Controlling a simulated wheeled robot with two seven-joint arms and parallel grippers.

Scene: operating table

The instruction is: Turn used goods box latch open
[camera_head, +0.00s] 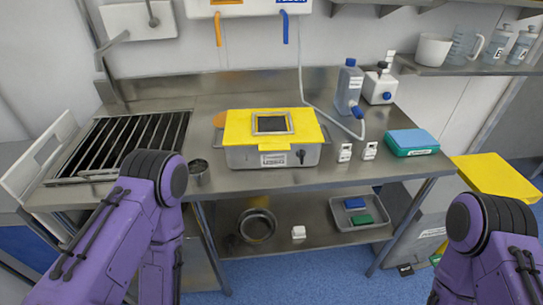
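A grey metal box with a yellow lid (240,128) stands in the middle of the steel table. Its lid has a framed dark window in the centre. A small black latch (301,156) is on the box's front face, right of a white label (273,160). The label is too small to read, and the latch's exact setting is hard to tell. The lid lies down on the box. My purple arms come in at the lower left and lower right. Both bend down out of the picture, so neither gripper shows. Nothing of mine touches the box.
Two small white bottles (345,152) and a teal box (411,142) stand right of the box. A yellow-topped bin (495,177) is at the right.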

